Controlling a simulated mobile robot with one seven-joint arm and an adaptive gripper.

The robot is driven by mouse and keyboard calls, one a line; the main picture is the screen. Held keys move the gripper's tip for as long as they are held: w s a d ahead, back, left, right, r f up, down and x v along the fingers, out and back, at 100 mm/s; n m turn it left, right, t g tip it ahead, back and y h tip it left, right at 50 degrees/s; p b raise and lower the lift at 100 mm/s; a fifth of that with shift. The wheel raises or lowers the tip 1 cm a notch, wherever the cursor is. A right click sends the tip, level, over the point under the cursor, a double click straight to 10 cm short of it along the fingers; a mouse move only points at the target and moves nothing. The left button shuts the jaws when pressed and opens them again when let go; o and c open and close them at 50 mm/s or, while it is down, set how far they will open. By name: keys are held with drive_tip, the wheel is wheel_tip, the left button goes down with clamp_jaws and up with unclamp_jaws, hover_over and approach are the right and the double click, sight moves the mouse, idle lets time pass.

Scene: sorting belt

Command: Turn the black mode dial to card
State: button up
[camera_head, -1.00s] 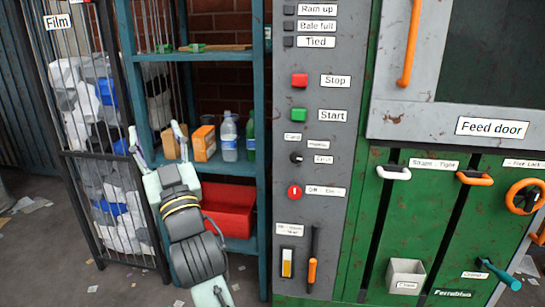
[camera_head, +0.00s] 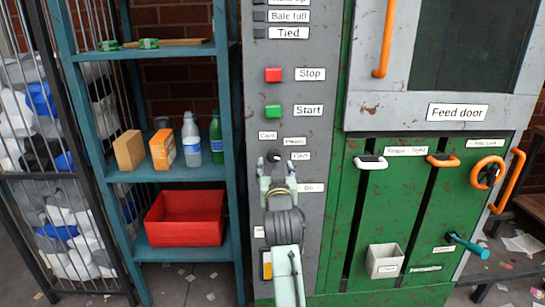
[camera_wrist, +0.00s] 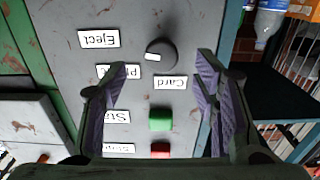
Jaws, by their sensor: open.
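The black mode dial (camera_wrist: 161,53) is a round knob on the grey control panel, with a small white mark on its left part in the wrist view. The Card label (camera_wrist: 170,82) is just below it there, with the Plastic label (camera_wrist: 118,72) lower left, partly hidden by a finger, and the Eject label (camera_wrist: 98,39) at left. The mark faces the Plastic and Eject side, not Card; I cannot tell which exactly. My gripper (camera_wrist: 163,62) is open and empty, its fingers on either side of the dial in view. In the head view it is just below the dial (camera_head: 275,156).
The green Start button (camera_head: 273,111) and red Stop button (camera_head: 273,75) are above the dial on the panel. A teal shelf (camera_head: 150,175) with bottles, boxes and a red bin (camera_head: 186,217) stands left. The green baler front with the feed door (camera_head: 450,60) is right.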

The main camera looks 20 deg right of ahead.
sight(274, 158)
drive_tip(key=p+x, duration=0.1)
drive_tip(key=x, duration=0.5)
drive_tip(key=shift+a, duration=0.1)
drive_tip(key=shift+s, duration=0.1)
drive_tip(key=shift+c, duration=0.4)
drive_tip(key=c, duration=1.1)
